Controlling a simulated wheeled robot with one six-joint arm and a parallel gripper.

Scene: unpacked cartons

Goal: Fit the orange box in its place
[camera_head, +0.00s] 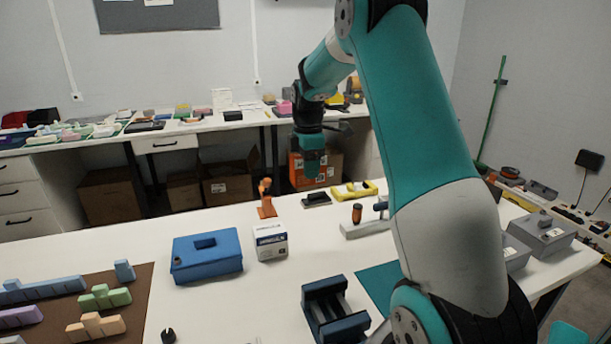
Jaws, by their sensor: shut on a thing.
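My gripper (311,160) hangs at the upper middle, above the far edge of the white table, pointing down. It is shut on an orange box (334,174) with white labels, which shows around its teal finger. The far side of the grip is hidden. A dark, open frame-like fixture (336,318) stands on the near middle of the table. Which spot is the box's place I cannot tell.
On the table are a blue case (207,262), a white carton (270,243), an orange-handled tool (266,200), a yellow tool (353,190) and a brown mat (137,290) with coloured blocks. Grey cases (541,233) stand at right. Bare table lies between the white carton and the fixture.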

